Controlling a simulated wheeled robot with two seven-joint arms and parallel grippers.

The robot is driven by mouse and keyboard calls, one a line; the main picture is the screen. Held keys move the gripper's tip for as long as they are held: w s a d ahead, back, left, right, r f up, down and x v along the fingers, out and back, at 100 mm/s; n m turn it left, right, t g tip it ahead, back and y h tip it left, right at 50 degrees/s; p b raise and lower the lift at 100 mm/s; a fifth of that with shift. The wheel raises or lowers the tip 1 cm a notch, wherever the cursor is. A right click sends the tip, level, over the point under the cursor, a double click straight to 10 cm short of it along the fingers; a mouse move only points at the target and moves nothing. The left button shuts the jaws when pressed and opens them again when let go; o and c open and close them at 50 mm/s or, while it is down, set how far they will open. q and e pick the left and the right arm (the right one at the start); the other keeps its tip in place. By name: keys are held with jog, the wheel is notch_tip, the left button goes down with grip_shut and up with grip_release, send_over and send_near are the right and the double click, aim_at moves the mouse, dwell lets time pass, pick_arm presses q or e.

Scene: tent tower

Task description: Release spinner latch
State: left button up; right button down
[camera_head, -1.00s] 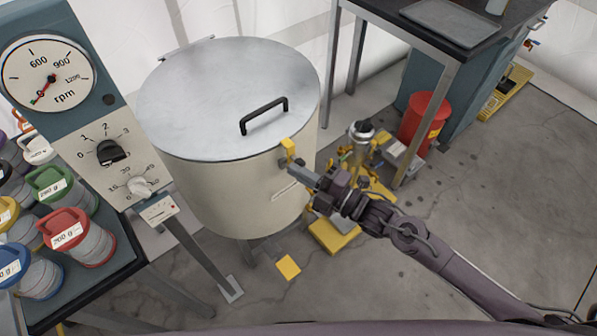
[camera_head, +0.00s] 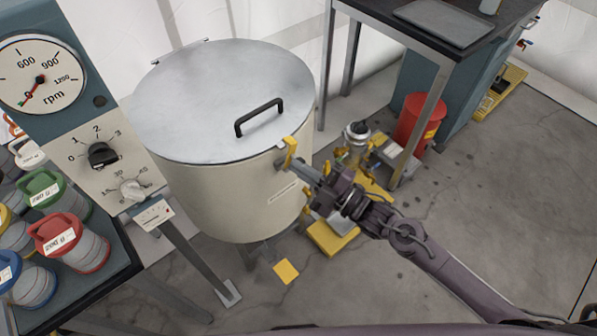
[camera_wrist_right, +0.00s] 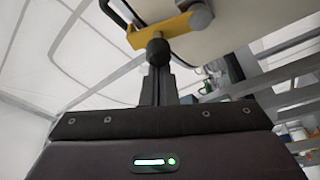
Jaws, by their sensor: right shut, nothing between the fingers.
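The spinner (camera_head: 235,190) is a cream drum with a grey metal lid (camera_head: 220,90) lying shut on top, with a black handle (camera_head: 260,118). Its yellow latch (camera_head: 291,150) sits at the drum's front right rim. My right gripper (camera_head: 309,171) is shut and empty, its tips at the latch's lower end. My left gripper is not in view.
A control panel with an rpm dial (camera_head: 42,75) and knobs stands left of the drum. Several coloured spools (camera_head: 75,243) sit on the table at the left. A red bin (camera_head: 420,122) and a dark table (camera_head: 440,35) are behind my right arm. A yellow pedal (camera_head: 286,271) is below the drum.

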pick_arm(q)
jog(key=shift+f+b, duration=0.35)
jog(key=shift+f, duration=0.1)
pick_arm(e)
jog(key=w+d+f+m+t+h, duration=0.3)
jog(key=m+t, duration=0.3)
jog(key=m, duration=1.2)
jog(key=shift+d+f+h, duration=0.35)
jog(key=shift+d+h, duration=0.25)
jog(key=shift+f, duration=0.15)
